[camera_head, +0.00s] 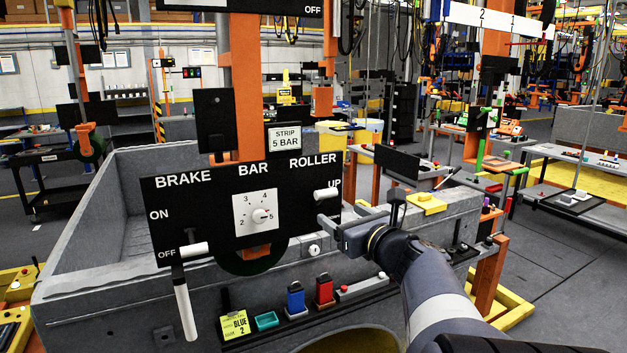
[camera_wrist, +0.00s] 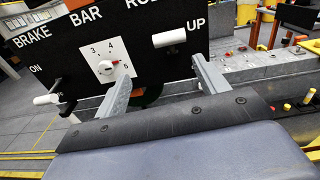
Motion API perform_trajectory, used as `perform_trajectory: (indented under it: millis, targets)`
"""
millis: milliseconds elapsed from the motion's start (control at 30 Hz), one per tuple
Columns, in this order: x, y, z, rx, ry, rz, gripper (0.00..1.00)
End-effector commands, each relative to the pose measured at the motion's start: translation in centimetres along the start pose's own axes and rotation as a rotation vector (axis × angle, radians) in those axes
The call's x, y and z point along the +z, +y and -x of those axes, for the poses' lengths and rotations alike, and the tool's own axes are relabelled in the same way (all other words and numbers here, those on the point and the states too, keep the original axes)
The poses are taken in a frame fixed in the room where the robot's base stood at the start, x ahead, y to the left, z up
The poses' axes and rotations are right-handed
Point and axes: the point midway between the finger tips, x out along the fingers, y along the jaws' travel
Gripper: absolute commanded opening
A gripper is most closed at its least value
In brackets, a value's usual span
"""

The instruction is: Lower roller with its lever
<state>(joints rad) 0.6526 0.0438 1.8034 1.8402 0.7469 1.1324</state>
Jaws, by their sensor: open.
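The black control panel (camera_head: 225,235) carries the labels BRAKE, BAR and ROLLER. The white roller lever (camera_head: 327,193) sits at the panel's right edge beside the word UP. It also shows in the wrist view as a white lever (camera_wrist: 169,38) left of UP. My gripper (camera_head: 335,214) is open, just below and in front of the lever. In the wrist view its two fingers (camera_wrist: 160,70) are spread, with nothing between them; the lever appears beyond and above the gap. A dark roller (camera_head: 250,263) shows partly below the panel.
The white brake lever (camera_head: 195,249) is at OFF on the panel's left. A round dial (camera_head: 259,216) is mid-panel. A grey bed (camera_head: 80,290) stands behind and below. Open floor lies at right.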

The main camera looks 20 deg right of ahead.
Motion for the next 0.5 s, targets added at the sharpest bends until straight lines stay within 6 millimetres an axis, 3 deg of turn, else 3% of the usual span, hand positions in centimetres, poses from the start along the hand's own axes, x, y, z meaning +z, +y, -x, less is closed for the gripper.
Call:
perform_trajectory:
  millis: [100,233,500]
  targets:
    - [0.9,-1.3,-0.1,-0.029,-0.025,-0.055,0.69]
    - [1.0,-1.3,-1.2,-0.028,-0.028,-0.062,0.69]
    - [1.1,-1.3,-5.9,-0.026,-0.024,-0.06,0.69]
